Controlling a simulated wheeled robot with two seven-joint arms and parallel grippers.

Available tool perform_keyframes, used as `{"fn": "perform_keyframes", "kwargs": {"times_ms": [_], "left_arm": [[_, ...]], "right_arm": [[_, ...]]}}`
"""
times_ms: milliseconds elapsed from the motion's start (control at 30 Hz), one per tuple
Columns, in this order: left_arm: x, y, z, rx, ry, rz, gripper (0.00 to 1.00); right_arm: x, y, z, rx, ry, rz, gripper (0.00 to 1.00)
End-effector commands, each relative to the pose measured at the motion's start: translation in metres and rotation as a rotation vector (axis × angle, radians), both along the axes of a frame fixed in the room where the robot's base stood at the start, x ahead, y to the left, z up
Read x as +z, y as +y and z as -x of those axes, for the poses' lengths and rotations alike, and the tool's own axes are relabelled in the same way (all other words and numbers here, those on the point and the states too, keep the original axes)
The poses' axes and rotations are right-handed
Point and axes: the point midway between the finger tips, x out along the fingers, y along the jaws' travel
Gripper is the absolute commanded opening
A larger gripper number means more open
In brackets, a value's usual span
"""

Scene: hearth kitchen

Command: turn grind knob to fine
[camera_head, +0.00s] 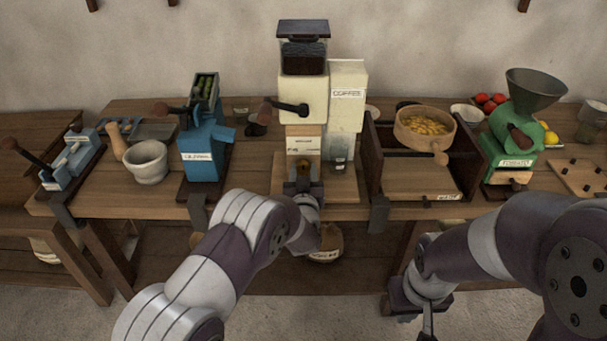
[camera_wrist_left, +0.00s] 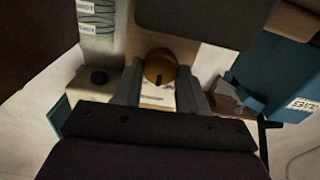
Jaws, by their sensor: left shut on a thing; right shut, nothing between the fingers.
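The coffee grinder (camera_head: 303,98), a cream box with a dark bean hopper (camera_head: 303,55) and a side crank, stands at the back middle of the table. My left gripper (camera_head: 303,186) is at its lower front. In the left wrist view a round brass grind knob (camera_wrist_left: 160,67) with a dark slot sits between the fingers of my left gripper (camera_wrist_left: 160,92), which is shut on it. A pale label below the knob is partly hidden and unreadable. In the head view the gripper mostly hides the knob. My right gripper (camera_head: 428,322) is shut and empty, low in front of the table.
A blue press (camera_head: 203,150) and stone mortar (camera_head: 147,162) stand left of the grinder. A cream coffee canister (camera_head: 347,95) stands beside it. A wooden frame with a round sieve (camera_head: 425,128) and a green tomato mill (camera_head: 512,140) are to the right. A basket (camera_head: 326,243) is below.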

Motion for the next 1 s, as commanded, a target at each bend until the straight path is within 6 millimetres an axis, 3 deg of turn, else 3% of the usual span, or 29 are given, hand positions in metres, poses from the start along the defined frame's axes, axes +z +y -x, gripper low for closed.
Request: {"fn": "perform_keyframes", "kwargs": {"times_ms": [267, 1000], "left_arm": [[-0.005, 0.001, 0.0, 0.0, -0.001, 0.166, 0.11], [-0.007, 0.003, 0.0, 0.001, 0.0, 0.822, 0.11]], "right_arm": [[-0.023, 0.0, 0.0, 0.0, 0.0, 0.0, 0.0], [-0.099, 0.0, 0.0, 0.0, 0.0, 0.0, 0.0]]}}
